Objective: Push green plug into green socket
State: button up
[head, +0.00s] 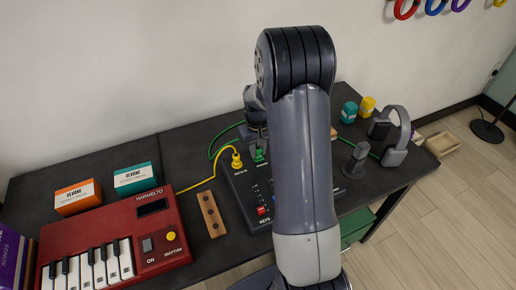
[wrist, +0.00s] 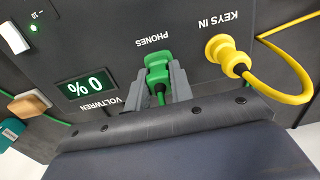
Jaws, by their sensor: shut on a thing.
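My gripper (wrist: 162,84) is shut on the green plug (wrist: 157,74), one grey finger on each side of it. The plug points at the green socket (wrist: 156,56) under the PHONES label on the dark mixer, and the two look to meet there. I cannot tell how deep the plug sits. The green cable (wrist: 160,98) leaves the plug's rear between the fingers. In the head view the green plug (head: 259,156) shows beside my arm, at the back of the mixer (head: 236,186); my arm hides much of the mixer.
A yellow plug (wrist: 226,56) sits in the KEYS IN socket close beside, its yellow cable (wrist: 298,96) looping out. A red keyboard (head: 112,236), a wooden block (head: 211,214) and two boxes lie left. Headphones (head: 396,138) stand on the right of the black table.

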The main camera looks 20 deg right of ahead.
jog(key=o, duration=1)
notch_tip(320, 180, up, 11)
jog(key=shift+f, duration=0.15)
jog(key=shift+f, duration=0.1)
notch_tip(320, 180, down, 10)
jog(key=shift+f, duration=0.25)
jog(key=shift+r, duration=0.1)
dwell(0.5)
